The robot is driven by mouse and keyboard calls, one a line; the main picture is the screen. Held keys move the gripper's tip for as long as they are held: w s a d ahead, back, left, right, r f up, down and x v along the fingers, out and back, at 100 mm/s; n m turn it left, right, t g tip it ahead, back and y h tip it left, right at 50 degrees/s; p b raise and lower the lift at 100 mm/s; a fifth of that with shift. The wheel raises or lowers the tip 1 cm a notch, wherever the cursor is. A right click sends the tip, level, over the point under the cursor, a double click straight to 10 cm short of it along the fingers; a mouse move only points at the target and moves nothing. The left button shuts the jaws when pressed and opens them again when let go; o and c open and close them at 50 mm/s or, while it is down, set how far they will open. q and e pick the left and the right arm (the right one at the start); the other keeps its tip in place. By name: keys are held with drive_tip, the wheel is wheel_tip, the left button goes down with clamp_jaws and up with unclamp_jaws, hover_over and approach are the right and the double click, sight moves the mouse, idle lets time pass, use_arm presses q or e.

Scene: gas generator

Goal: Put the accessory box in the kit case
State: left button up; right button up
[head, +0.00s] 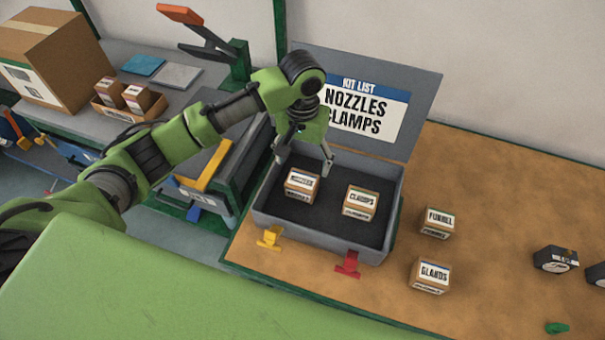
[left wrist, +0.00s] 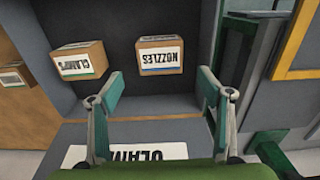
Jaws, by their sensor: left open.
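The open grey kit case (head: 320,239) stands on the brown workbench, its raised lid bearing a kit list (head: 362,113) that reads nozzles and clamps. A small cardboard box labelled nozzles (head: 301,185) sits inside at the left, and a box labelled clamps (head: 361,203) sits inside to its right. My left gripper (head: 304,168) is open and empty above the nozzles box. In the left wrist view the nozzles box (left wrist: 161,56) shows ahead between the fingers, apart from them, and the clamps box (left wrist: 78,61) lies to the left. My right gripper is not in view.
Boxes labelled funnel (head: 437,222) and glands (head: 430,275) stand on the bench right of the case. Yellow (head: 269,237) and red (head: 348,264) latches stick out at the case front. A large carton (head: 45,55) stands on the left table.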

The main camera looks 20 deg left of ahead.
use_arm(q)
drive_tip(key=shift+r, duration=1.45)
